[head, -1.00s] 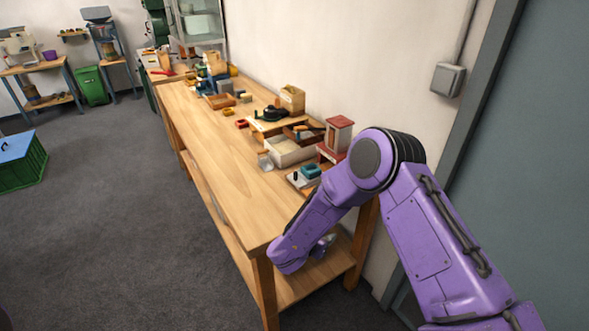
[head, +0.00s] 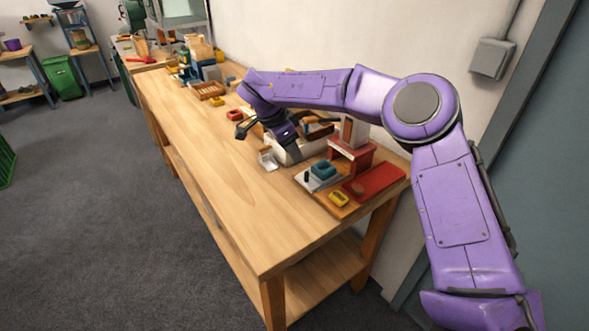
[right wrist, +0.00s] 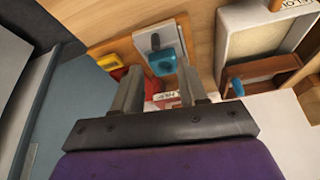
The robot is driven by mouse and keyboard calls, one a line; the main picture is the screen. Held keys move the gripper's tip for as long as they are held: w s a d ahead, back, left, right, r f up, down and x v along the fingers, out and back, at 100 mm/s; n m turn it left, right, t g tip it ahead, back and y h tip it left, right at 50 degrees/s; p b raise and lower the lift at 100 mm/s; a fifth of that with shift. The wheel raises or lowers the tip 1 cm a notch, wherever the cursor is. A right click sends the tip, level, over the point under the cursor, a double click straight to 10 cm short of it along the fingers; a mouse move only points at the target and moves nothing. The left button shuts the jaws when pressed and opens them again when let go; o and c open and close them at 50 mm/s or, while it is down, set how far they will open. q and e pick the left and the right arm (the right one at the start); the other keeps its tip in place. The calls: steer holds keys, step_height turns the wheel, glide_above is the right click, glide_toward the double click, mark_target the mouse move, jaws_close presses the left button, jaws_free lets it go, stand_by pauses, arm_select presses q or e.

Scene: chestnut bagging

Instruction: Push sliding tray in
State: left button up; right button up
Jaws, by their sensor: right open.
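I cannot tell for certain which piece is the sliding tray. A grey plate (head: 304,182) with a teal block (head: 323,169) lies near the table's front right. A red stand (head: 352,151) is behind it, beside a flat red piece (head: 378,181). My right gripper (head: 268,147) is open over the table, by a pale open box (head: 292,150). In the right wrist view, my right gripper (right wrist: 160,82) has its fingers apart with nothing between them. The teal block (right wrist: 166,62) and grey plate (right wrist: 154,37) show beyond the fingers. My left gripper is not in view.
A yellow piece (head: 339,199) lies at the front of the board. A red piece (head: 234,115) and a slotted wooden tray (head: 208,90) are farther back. The left half of the table (head: 210,170) is clear.

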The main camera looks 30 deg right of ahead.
mark_target(305, 173)
steer(key=f, duration=0.1)
steer(key=s+d+f, duration=0.1)
steer(key=f, duration=0.1)
steer(key=d+f+p, duration=0.1)
steer(key=shift+s+d+f, duration=0.2)
steer(key=shift+s+f, duration=0.05)
steer(key=shift+s, duration=0.1)
steer(key=x, duration=0.2)
steer(key=w+x, duration=0.1)
steer(key=x, duration=0.1)
steer(key=shift+f, duration=0.35)
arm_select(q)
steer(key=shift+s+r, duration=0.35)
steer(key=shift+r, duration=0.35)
arm_select(e)
steer(key=shift+s+r, duration=0.1)
steer(key=shift+s, duration=0.15)
steer(key=shift+w, duration=0.1)
jaws_close()
